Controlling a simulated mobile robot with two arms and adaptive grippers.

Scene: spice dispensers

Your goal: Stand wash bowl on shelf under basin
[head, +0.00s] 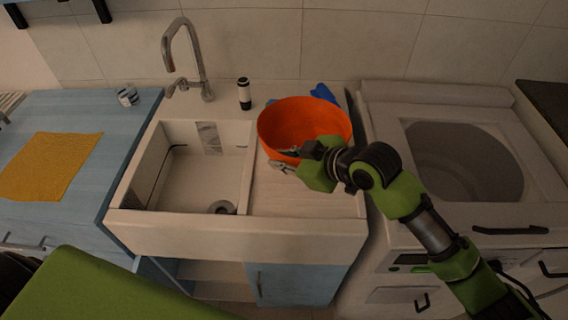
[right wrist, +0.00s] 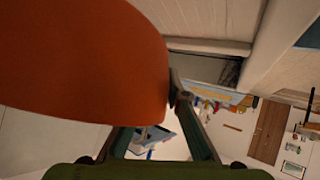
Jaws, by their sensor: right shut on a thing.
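The orange wash bowl (head: 304,118) is over the ribbed drainboard, right of the basin. It looks upright; I cannot tell whether its base touches the board. My right gripper (head: 284,158) is shut on the bowl's near rim. In the right wrist view the bowl (right wrist: 80,60) fills the upper left and hides part of the fingers. The white basin (head: 190,185) is empty, with a drain at its bottom. Under it is an open shelf space (head: 215,272), left of a blue cupboard door (head: 290,284). My left gripper is out of view.
A tap (head: 190,60) and a black-and-white bottle (head: 244,94) stand behind the basin. A blue item (head: 324,93) lies behind the bowl. A blue counter with a yellow cloth (head: 50,166) is left. A top-loading washer (head: 470,160) is right.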

